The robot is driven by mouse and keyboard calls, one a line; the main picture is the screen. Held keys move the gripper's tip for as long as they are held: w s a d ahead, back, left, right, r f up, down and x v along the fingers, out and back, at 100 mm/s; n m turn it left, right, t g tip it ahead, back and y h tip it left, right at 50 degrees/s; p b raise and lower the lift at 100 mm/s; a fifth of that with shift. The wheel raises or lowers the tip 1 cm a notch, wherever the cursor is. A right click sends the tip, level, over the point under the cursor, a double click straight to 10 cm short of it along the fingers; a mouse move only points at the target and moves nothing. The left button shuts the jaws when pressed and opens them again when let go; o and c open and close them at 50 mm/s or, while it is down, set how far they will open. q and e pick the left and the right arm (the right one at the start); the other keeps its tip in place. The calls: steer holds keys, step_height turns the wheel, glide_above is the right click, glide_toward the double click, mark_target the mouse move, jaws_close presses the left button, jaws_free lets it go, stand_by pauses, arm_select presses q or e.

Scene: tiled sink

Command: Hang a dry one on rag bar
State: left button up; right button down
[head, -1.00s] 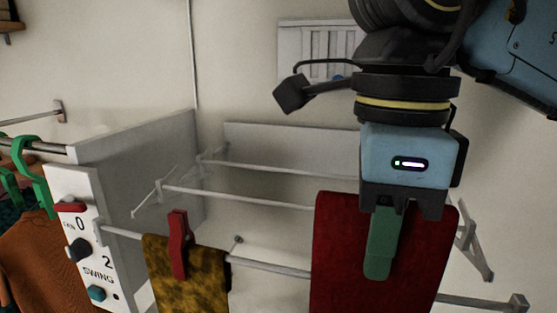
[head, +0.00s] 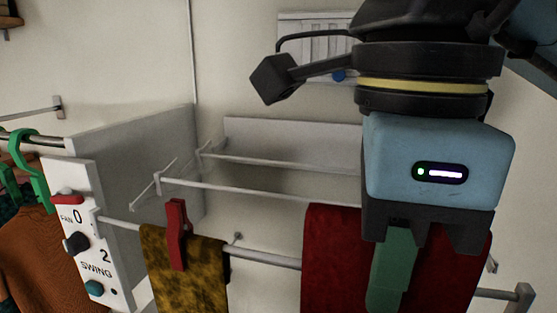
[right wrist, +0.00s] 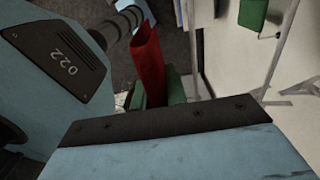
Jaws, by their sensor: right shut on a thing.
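A dark red rag (head: 333,262) hangs from my right gripper (head: 392,285) at the right of the head view. The gripper points down and is shut on the rag near its top edge, with a green finger in front of the cloth. In the right wrist view the red rag (right wrist: 149,62) shows between green finger parts. The rag bar (head: 265,258) runs behind the rag, which hides part of it; I cannot tell whether they touch. A mustard patterned rag (head: 185,275) hangs on the bar under a red clothespin (head: 177,235). My left gripper is out of view.
Two thinner bars (head: 240,190) run behind the rag bar. A white panel with FAN and SWING knobs (head: 80,240) stands at left, beside an orange garment (head: 35,255) and green hangers (head: 35,175). A stretch of bar between the two rags is bare.

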steer(key=s, duration=0.2)
steer(key=s+a+b, duration=0.1)
steer(key=s, duration=0.1)
steer(key=shift+s, duration=0.1)
stand_by(0.5)
